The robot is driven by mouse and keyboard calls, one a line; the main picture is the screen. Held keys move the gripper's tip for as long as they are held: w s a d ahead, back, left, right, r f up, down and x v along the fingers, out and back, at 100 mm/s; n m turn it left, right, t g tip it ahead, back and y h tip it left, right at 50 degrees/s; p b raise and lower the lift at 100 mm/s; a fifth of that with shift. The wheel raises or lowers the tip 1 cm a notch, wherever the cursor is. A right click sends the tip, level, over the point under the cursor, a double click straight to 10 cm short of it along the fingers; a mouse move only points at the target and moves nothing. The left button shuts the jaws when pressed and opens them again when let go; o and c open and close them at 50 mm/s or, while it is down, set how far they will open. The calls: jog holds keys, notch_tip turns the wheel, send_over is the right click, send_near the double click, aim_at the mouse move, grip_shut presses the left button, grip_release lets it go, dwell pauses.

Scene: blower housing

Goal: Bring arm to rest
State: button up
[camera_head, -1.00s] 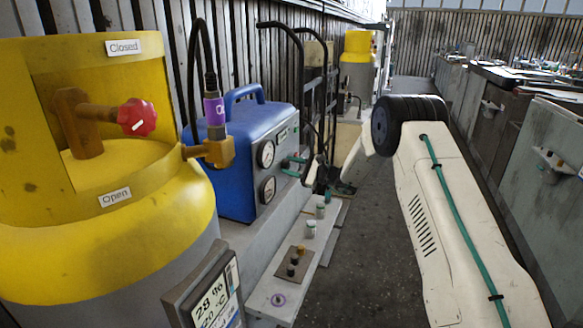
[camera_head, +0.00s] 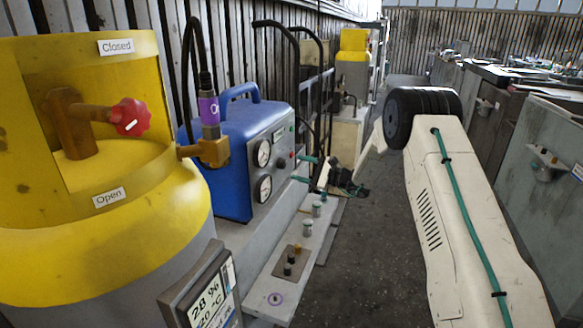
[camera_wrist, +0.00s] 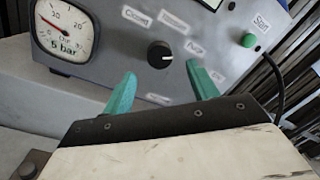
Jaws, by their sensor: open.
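My arm (camera_head: 455,190), white with a green cable, reaches forward on the right of the head view. My gripper (camera_head: 303,169) sits in front of the blue machine (camera_head: 240,130), with its green fingers pointing left toward the machine's grey panel. In the wrist view the fingers (camera_wrist: 160,75) are spread apart with nothing between them. A black knob (camera_wrist: 160,54) on the panel shows just beyond the fingertips. The fingers appear clear of the knob, though the exact gap is hard to tell.
A yellow cylinder (camera_head: 110,235) with a red valve knob (camera_head: 131,117) stands at the near left. A hand truck (camera_head: 318,95) stands behind the machine. A low ledge (camera_head: 268,300) carries small buttons. Benches (camera_head: 540,140) line the right; the floor (camera_head: 350,270) between is free.

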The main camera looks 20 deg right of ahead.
jog(key=shift+v, duration=1.3)
jog(key=s+a+f+n+g, duration=0.2)
jog(key=s+a+f+g, duration=0.15)
jog(key=s, duration=0.25)
jog(key=s+a+r+n+g+h, duration=0.2)
jog(key=s+r+n+g, duration=0.15)
jog(key=s, duration=0.55)
jog(key=s+a+r+n+g+h, duration=0.1)
jog(key=s+a+r+n+g, duration=0.15)
jog(key=s+g, duration=0.45)
jog(key=s+d+r+n+t+h, duration=0.1)
jog(key=s+r+n+h, duration=0.2)
jog(key=s, duration=0.8)
jog(key=s+d+r+n+t+h, duration=0.1)
jog(key=s+d+r+n+h, duration=0.1)
jog(key=s, duration=1)
jog(key=s+d+r+n+t+h, duration=0.2)
jog(key=s+r+n+h, duration=0.2)
jog(key=s, duration=0.8)
jog(key=shift+s+r+n+h, duration=0.15)
jog(key=shift+r+n+h, duration=0.15)
jog(key=shift+r+h, duration=1.3)
